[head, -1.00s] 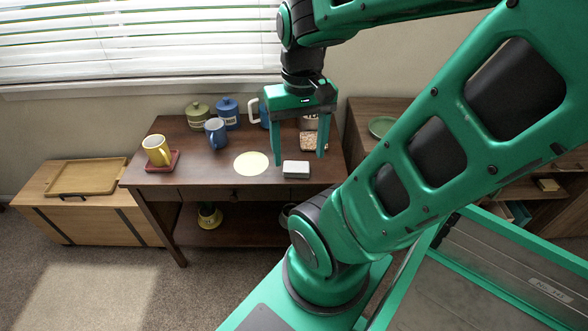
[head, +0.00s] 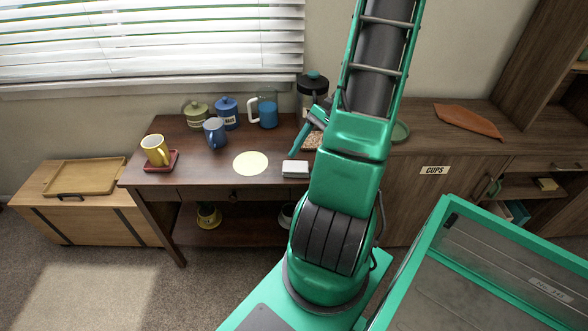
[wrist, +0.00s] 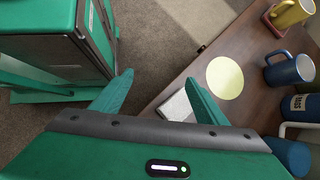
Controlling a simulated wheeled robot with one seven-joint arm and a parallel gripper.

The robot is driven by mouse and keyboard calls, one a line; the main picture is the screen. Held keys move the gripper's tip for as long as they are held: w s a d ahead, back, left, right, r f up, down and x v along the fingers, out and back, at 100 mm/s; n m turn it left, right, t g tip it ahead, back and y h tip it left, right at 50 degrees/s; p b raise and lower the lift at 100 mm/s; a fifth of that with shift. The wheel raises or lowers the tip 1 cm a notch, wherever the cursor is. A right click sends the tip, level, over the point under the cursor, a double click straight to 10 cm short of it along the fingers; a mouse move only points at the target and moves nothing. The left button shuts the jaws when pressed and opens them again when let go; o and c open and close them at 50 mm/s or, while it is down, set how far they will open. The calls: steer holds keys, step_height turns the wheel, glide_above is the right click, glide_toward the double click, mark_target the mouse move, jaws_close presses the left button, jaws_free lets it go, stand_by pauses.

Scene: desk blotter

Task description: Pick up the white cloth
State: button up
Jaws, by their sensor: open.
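The white cloth (head: 295,168) looks like a small, flat white block with a grey side. It lies near the front edge of the dark desk, right of a pale round mat (head: 251,163). In the wrist view the cloth (wrist: 177,106) shows between the fingers, partly hidden by the right one. My gripper (head: 301,138) is just above and behind the cloth in the head view, mostly hidden by my arm. In the wrist view my gripper (wrist: 158,79) has its fingers wide apart, with nothing held between them.
A blue mug (head: 215,133) and a yellow mug (head: 155,150) on a red coaster (head: 162,165) stand to the left. A cabinet (head: 425,205) adjoins the desk at right.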

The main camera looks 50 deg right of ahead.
mark_target(299, 165)
steer(key=d+f+m+t, duration=0.2)
steer(key=s+d+f+m+t+y, duration=0.1)
steer(key=d+f+m+t, duration=0.1)
steer(key=d+m+t, duration=0.1)
steer(key=d+f+m+t, duration=0.1)
steer(key=d+m+t, duration=0.1)
steer(key=shift+s+d+f+m, duration=0.15)
steer(key=shift+s+f+m, duration=0.15)
steer(key=shift+f+m, duration=0.1)
steer(key=shift+s+d+f+m+t, duration=0.15)
steer(key=shift+d+m+t, duration=0.3)
steer(key=shift+t, duration=0.35)
steer(key=x, duration=0.5)
steer(key=shift+w+d+x, duration=0.1)
steer(key=shift+d+x, duration=0.05)
steer(key=shift+x, duration=1.25)
steer(key=shift+w+d+x, duration=0.1)
steer(key=shift+x, duration=1.3)
steer(key=c, duration=1.1)
